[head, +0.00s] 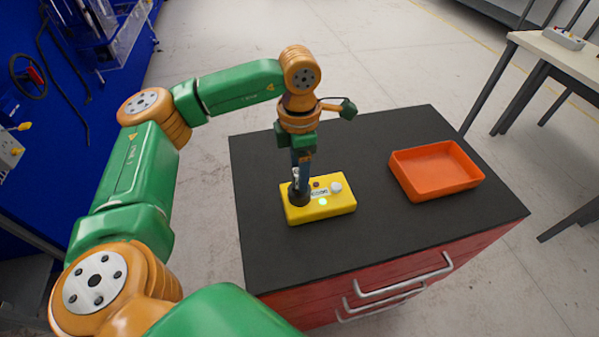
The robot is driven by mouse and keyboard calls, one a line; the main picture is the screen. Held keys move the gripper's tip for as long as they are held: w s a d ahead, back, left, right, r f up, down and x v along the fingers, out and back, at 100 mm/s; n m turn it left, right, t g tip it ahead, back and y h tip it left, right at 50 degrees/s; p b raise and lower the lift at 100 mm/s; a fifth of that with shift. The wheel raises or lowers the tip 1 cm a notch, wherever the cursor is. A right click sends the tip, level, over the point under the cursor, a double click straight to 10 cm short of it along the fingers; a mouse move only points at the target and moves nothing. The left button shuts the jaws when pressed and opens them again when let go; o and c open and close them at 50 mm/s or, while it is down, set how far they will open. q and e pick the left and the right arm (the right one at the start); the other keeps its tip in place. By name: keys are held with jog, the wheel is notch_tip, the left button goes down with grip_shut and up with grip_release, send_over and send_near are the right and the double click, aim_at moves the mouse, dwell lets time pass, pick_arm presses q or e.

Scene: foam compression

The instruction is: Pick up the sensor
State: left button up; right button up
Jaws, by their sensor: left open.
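A yellow box-shaped device (335,208) lies on the black top of the red cabinet. It has a white knob, a small display and a lit green spot on its upper face; I take it to be the sensor. My left gripper (300,190) points down at the left part of the device, and its fingertips hide that part. The left gripper is open. I cannot tell whether the fingers touch the device. My right gripper is not in view.
An orange tray (408,181), empty, sits to the right on the black cabinet top (300,262). The top is bare around the device. A table (565,58) with a small grey device stands at the upper right. A blue panel (60,130) stands at the left.

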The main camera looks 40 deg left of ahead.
pick_arm(q)
jog(key=shift+f, duration=0.4)
grip_shut()
